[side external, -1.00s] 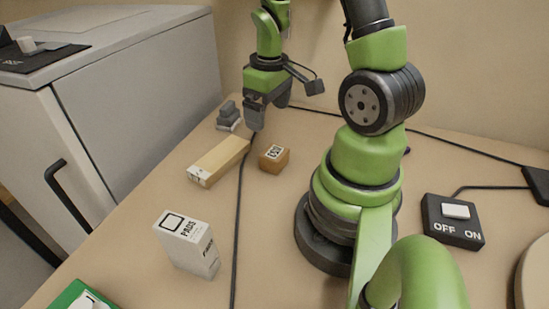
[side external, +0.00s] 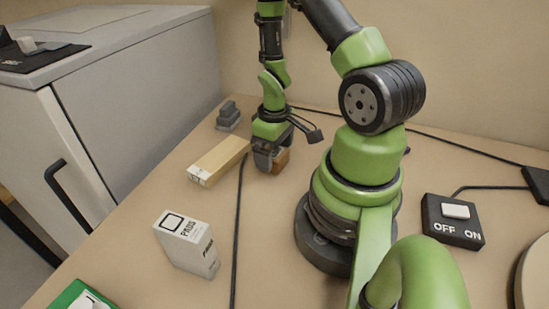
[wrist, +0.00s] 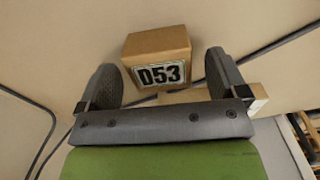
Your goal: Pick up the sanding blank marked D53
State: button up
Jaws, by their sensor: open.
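The sanding blank marked D53 (wrist: 157,44) is a small brown block with a white and black label. In the wrist view it sits between the fingertips of my gripper (wrist: 161,62), its label facing the camera. Both fingers stand apart, with visible gaps on either side of the block. In the side external view my gripper (side external: 265,163) is low at the blank (side external: 282,158) and covers most of it, including the label. The blank appears to rest on the bench.
A long pale wood block (side external: 217,161) lies just left of my gripper. Grey stacked pieces (side external: 228,116) sit behind it. A white PADS box (side external: 188,244) stands nearer the front. A black cable (side external: 238,225) runs along the bench. An OFF/ON switch (side external: 453,222) is at right.

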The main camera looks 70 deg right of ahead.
jog(key=shift+f, duration=0.6)
jog(key=c, duration=1)
